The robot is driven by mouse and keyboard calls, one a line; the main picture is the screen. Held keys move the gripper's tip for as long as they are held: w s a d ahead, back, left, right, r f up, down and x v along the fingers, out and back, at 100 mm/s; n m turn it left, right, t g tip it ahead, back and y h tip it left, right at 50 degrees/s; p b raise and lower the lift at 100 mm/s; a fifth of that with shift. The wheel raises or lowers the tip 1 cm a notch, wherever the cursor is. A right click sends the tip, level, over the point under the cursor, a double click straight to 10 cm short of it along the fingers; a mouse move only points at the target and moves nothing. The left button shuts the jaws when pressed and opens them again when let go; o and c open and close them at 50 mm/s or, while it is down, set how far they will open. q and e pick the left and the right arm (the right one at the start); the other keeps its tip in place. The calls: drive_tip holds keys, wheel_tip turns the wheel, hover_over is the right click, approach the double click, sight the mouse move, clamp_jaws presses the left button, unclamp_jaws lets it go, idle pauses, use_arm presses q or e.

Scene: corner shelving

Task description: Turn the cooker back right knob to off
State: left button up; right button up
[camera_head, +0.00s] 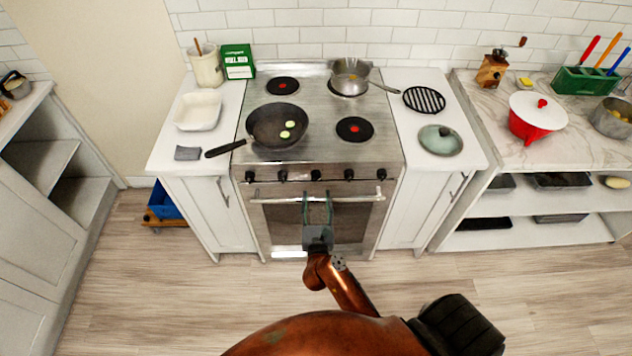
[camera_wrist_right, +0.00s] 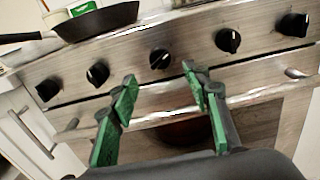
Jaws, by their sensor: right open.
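The cooker (camera_head: 327,160) stands in the middle of the head view, with a row of several black knobs along its front panel. Which knob serves the back right burner is not marked legibly. The rightmost knob (camera_head: 381,174) also shows at upper right in the right wrist view (camera_wrist_right: 293,25), beside the second knob from the right (camera_wrist_right: 228,40). My right gripper (camera_head: 317,198) is open and empty in front of the oven door, below the middle knob (camera_head: 315,175). In the right wrist view its green fingers (camera_wrist_right: 158,80) are spread below that knob, apart from it. My left gripper is out of view.
A saucepan (camera_head: 349,74) sits on the back right burner and a frying pan (camera_head: 277,126) on the front left. The oven handle (camera_head: 290,198) runs below the knobs. White cabinets flank the cooker. The floor (camera_head: 150,270) in front is mostly clear.

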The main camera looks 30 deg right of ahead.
sight(316, 176)
drive_tip(key=x, duration=0.6)
drive_tip(key=shift+w, duration=0.1)
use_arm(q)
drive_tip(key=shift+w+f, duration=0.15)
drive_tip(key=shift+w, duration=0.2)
use_arm(e)
drive_tip(key=shift+w+d, duration=0.35)
drive_tip(key=shift+w, duration=0.2)
drive_tip(key=shift+c, duration=0.6)
drive_tip(key=c, duration=1)
drive_tip(key=shift+c, duration=0.2)
